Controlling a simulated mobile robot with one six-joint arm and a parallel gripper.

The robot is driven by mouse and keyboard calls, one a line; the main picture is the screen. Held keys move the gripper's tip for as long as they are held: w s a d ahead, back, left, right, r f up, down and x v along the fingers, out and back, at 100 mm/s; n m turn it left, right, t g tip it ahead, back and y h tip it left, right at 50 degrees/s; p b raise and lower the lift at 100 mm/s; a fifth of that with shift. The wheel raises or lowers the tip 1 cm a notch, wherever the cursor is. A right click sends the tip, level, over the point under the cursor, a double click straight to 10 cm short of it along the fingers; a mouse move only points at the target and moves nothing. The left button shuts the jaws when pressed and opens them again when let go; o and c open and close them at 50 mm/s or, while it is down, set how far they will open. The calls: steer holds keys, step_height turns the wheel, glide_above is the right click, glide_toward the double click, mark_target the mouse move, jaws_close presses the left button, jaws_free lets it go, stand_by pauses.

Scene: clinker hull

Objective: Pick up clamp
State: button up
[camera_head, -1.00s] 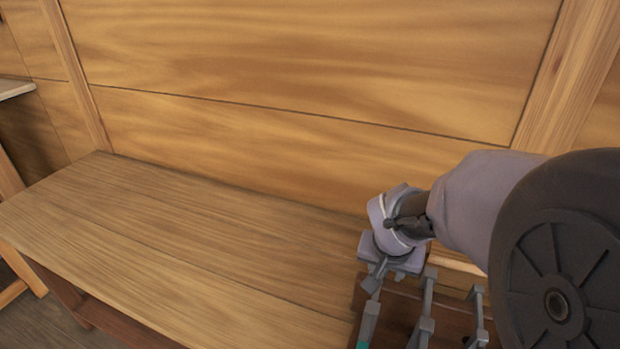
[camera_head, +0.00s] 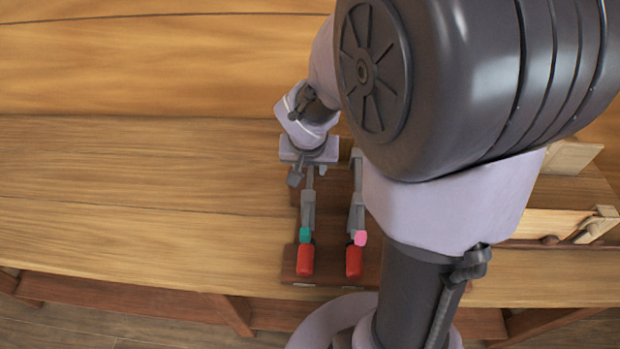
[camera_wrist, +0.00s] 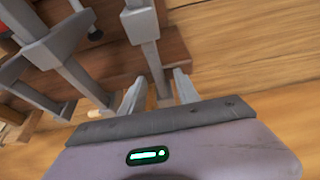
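Two clamps with grey metal bars and red handles lie side by side on a dark wooden board. The left clamp (camera_head: 307,213) has a teal band, the right clamp (camera_head: 356,207) a pink one. My gripper (camera_head: 310,172) is at the far end of the left clamp in the head view. In the wrist view, the open fingers of my gripper (camera_wrist: 160,92) stand either side of a grey clamp bar (camera_wrist: 151,60), with small gaps visible. The hand hides that clamp's far end. My arm may hide more to the right.
The dark board (camera_head: 331,265) rests on a wooden bench (camera_head: 140,205), which is bare to the left. A plank wall (camera_head: 150,60) stands close behind. Wooden pieces (camera_head: 545,223) lie on the right beyond my arm. More grey clamp parts (camera_wrist: 45,50) show left in the wrist view.

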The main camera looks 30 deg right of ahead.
steer(key=shift+f, duration=0.15)
stand_by(0.3)
jaws_close()
stand_by(1.2)
